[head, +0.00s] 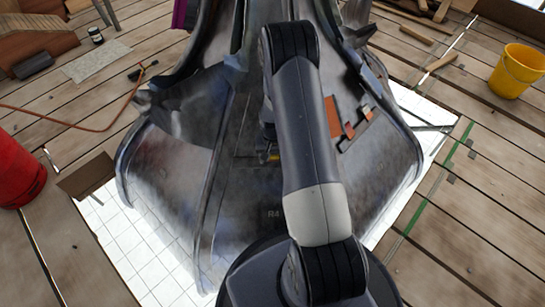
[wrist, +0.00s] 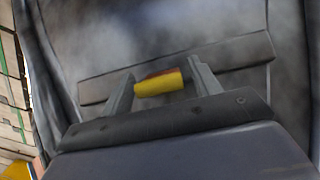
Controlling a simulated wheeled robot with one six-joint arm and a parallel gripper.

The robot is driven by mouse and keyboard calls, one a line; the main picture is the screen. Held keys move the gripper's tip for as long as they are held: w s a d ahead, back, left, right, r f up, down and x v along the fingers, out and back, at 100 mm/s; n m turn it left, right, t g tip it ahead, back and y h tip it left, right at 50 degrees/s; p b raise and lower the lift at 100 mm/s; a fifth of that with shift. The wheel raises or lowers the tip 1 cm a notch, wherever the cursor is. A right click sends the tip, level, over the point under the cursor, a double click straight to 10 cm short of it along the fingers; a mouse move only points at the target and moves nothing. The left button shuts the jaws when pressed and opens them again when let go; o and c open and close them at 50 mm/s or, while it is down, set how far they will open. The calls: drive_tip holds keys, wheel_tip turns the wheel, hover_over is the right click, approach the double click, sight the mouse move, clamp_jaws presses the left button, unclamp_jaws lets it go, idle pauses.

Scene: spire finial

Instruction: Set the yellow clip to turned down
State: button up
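The yellow clip (wrist: 160,84) is a short yellow piece with a dark reddish upper edge. In the wrist view it lies between the two fingers of my gripper (wrist: 160,88), against a dark flat strip (wrist: 240,54) on the grey metal finial. The fingers stand apart, with a gap on each side of the clip. In the head view a small bit of the yellow clip (head: 274,157) shows beside my arm, which hides most of my gripper and the area around it. I cannot tell which way the clip is turned.
The large grey metal finial (head: 185,165) stands on a white tiled sheet (head: 140,255) on a plank floor. An orange patch (head: 349,130) is on its right face. A yellow bucket (head: 517,71) stands at right, a red cylinder (head: 18,170) at left.

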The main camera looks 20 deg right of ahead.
sight(272, 159)
drive_tip(key=c, duration=0.9)
drive_tip(key=shift+o, duration=0.2)
drive_tip(key=shift+w, duration=0.1)
drive_tip(key=shift+w+d+g+y, duration=0.15)
drive_tip(key=shift+w+g+y, duration=0.15)
drive_tip(key=shift+g, duration=0.4)
drive_tip(key=shift+w+d+g+y, duration=0.15)
drive_tip(key=shift+w+g+y, duration=0.15)
drive_tip(key=shift+g, duration=0.4)
drive_tip(key=g+b, duration=0.1)
drive_tip(key=w+g+y+b, duration=0.1)
drive_tip(key=g, duration=0.1)
drive_tip(key=shift+w+d+f, duration=0.1)
drive_tip(key=shift+d+f, duration=0.05)
drive_tip(key=shift+d, duration=0.1)
drive_tip(key=shift+w+g+y+b, duration=0.15)
drive_tip(key=shift+g+y+b, duration=0.15)
drive_tip(key=shift+g+b, duration=0.2)
drive_tip(key=o, duration=1)
